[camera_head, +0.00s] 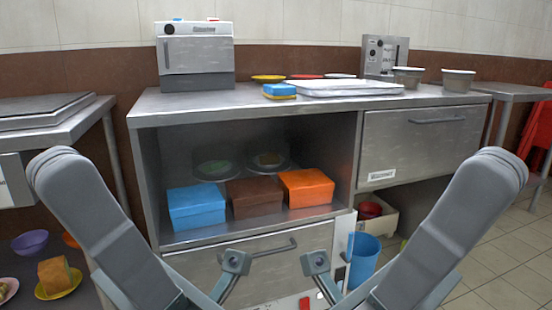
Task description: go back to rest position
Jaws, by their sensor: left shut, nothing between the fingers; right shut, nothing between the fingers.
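My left gripper (235,264) and my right gripper (316,264) show at the bottom middle, in front of the cabinet's lower drawer. Both are shut and empty, a short gap apart. The grey links of my two arms rise at the left and right of the view. They hide parts of the cabinet and floor.
A steel cabinet (290,109) stands ahead. Its open shelf holds a blue box (196,206), a brown box (254,198) and an orange box (306,188). A white tray (345,88) lies on top. A blue bin (363,262) stands lower right.

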